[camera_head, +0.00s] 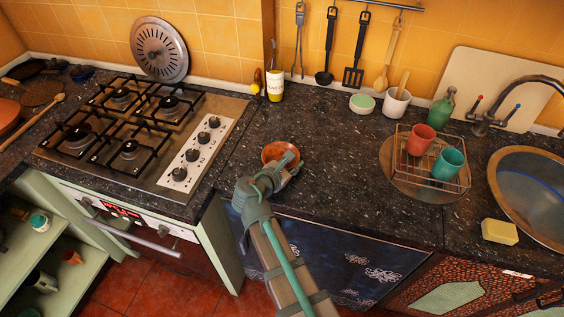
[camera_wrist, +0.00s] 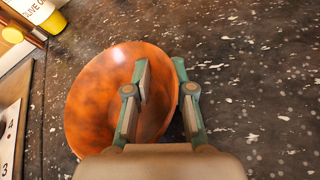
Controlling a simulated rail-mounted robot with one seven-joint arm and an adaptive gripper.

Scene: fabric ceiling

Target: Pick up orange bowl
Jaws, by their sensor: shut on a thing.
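The orange bowl (camera_head: 273,152) is on or just above the dark speckled counter, right of the stove, in the head view. In the wrist view the bowl (camera_wrist: 92,95) fills the left middle and looks tilted. My gripper (camera_wrist: 163,82) is shut on the bowl's right rim, with one finger inside the bowl and the other outside it. In the head view my gripper (camera_head: 288,165) covers the bowl's right side. I cannot tell whether the bowl's base touches the counter.
The gas stove (camera_head: 150,130) stands to the left. A bottle (camera_head: 274,84) stands behind the bowl by the wall. A wire rack (camera_head: 434,172) with a red cup (camera_head: 420,139) and a teal cup (camera_head: 448,163) is at right. The counter between bowl and rack is clear.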

